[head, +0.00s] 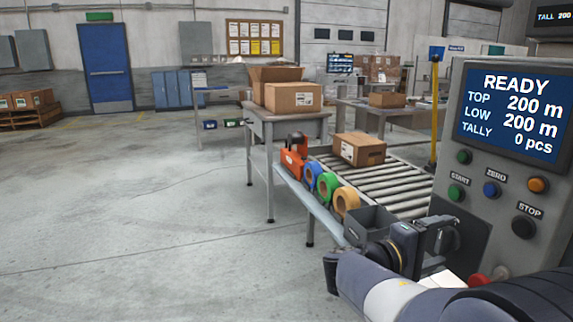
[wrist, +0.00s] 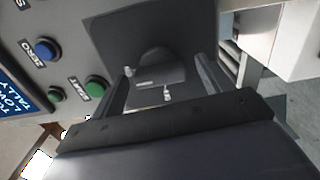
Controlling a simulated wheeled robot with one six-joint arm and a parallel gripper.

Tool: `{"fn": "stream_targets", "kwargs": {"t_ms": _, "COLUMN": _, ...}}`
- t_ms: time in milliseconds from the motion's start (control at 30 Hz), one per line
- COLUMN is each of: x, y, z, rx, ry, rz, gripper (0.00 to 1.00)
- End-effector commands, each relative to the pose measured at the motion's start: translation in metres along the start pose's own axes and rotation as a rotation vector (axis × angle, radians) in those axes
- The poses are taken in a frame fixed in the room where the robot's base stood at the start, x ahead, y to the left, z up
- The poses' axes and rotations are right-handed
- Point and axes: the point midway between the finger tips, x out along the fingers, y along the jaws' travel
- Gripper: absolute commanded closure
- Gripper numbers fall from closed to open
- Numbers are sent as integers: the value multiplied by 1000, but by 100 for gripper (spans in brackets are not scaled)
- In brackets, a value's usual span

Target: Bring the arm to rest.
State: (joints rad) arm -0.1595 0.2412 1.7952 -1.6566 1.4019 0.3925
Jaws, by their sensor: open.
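My arm reaches in from the lower right of the head view, in front of the control console. My gripper (head: 440,235) is beside the console's lower left front. I cannot tell whether the fingers touch anything.
The console screen (head: 516,110) reads READY, TALLY 0 pcs. Its buttons, including green START (head: 456,192) and black STOP (head: 523,227), are close to my gripper. A roller conveyor (head: 395,182) carries a carton (head: 359,149). A grey bin (head: 368,224) and tape rolls (head: 328,186) line its edge.

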Motion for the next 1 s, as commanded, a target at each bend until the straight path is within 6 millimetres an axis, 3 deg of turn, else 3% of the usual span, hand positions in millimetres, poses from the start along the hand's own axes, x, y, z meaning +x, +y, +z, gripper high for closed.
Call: {"fn": "stream_targets", "kwargs": {"t_ms": 1000, "x": 0, "y": 5, "z": 0, "rx": -566, "ry": 0, "rz": -1, "gripper": 25}}
